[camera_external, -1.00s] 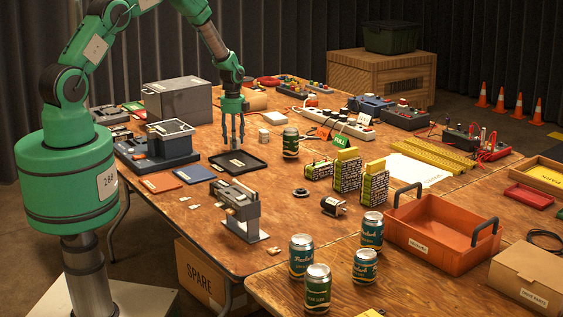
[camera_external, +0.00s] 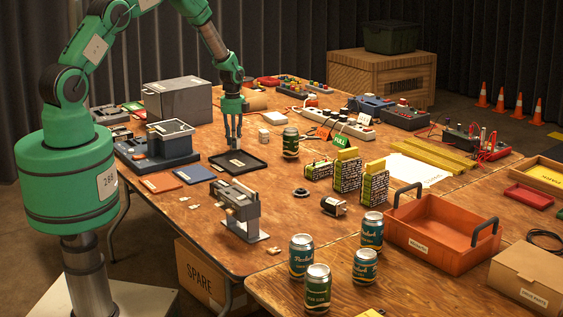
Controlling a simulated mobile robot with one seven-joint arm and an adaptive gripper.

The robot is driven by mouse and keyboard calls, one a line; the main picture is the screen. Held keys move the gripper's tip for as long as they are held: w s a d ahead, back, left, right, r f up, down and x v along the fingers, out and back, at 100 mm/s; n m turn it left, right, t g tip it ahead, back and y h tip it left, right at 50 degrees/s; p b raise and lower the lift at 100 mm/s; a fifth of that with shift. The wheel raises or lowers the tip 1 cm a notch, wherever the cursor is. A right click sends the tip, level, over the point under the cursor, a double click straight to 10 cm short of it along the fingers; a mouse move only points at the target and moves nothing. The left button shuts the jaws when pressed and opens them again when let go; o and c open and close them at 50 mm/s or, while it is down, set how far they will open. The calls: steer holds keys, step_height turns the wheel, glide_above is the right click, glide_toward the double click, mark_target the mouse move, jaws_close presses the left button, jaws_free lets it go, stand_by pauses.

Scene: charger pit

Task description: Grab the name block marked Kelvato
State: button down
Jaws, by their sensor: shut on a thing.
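My gripper (camera_external: 233,147) points straight down at the back left part of the black tray (camera_external: 262,168). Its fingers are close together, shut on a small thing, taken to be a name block. That block is hidden or too small to make out between the fingertips. No Kelvato marking can be read in this view. Small pale blocks (camera_external: 193,206) lie loose on the table left of the grey press-like device (camera_external: 238,212); their markings are too small to read.
A blue-grey machine (camera_external: 160,147) and a grey box (camera_external: 178,102) stand left of my gripper. A green can (camera_external: 290,142) stands to the right. Flat orange (camera_external: 160,182) and blue (camera_external: 194,174) pieces lie in front.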

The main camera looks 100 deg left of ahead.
steer(key=shift+r, duration=0.1)
steer(key=shift+r+p, duration=0.4)
steer(key=shift+r, duration=4.55)
